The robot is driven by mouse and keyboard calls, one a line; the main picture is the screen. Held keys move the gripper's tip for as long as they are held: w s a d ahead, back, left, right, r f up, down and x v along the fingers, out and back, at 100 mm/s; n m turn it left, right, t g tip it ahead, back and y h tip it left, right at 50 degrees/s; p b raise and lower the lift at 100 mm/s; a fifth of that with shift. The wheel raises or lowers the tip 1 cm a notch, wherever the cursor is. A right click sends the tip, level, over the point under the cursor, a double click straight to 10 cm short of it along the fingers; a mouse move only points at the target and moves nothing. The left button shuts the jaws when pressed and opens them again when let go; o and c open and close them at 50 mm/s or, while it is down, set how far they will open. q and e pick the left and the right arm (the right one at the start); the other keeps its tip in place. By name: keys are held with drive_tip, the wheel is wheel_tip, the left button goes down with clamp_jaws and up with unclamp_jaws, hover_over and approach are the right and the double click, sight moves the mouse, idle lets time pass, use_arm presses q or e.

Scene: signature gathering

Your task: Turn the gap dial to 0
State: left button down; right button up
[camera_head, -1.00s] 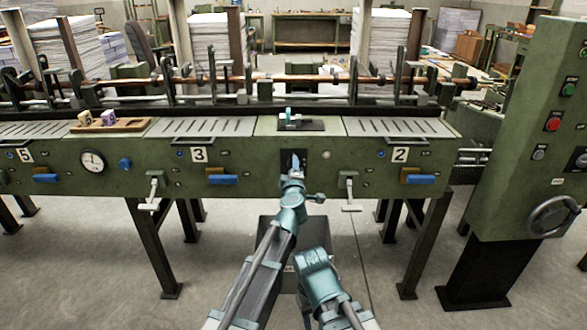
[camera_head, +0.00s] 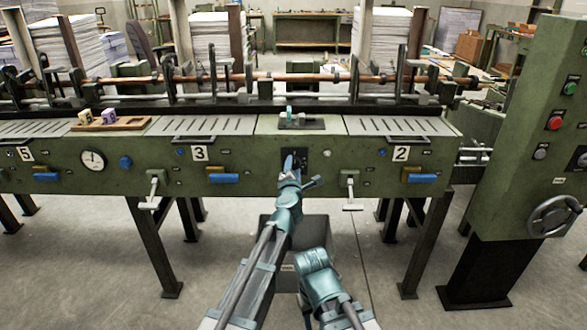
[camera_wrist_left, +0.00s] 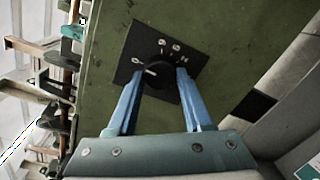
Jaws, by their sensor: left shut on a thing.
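The gap dial (camera_wrist_left: 160,80) is a round black knob on a black plate with white figures, in the wrist view. Its short white mark is on the left side, facing roughly toward the 0 (camera_wrist_left: 135,60); I cannot tell whether it lines up exactly. My left gripper (camera_wrist_left: 158,76) is shut on the dial, one blue finger on each side. In the head view my left gripper (camera_head: 289,163) is at the black dial plate (camera_head: 301,160) on the green machine front and hides most of the dial. My right arm shows low in the middle, without visible fingers.
A green control cabinet (camera_head: 520,150) stands at the right. The floor in front is clear.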

use_arm(q)
drive_tip(key=shift+s+n, duration=0.1)
drive_tip(key=shift+n, duration=0.3)
drive_tip(key=shift+c, duration=1.5)
unclamp_jaws()
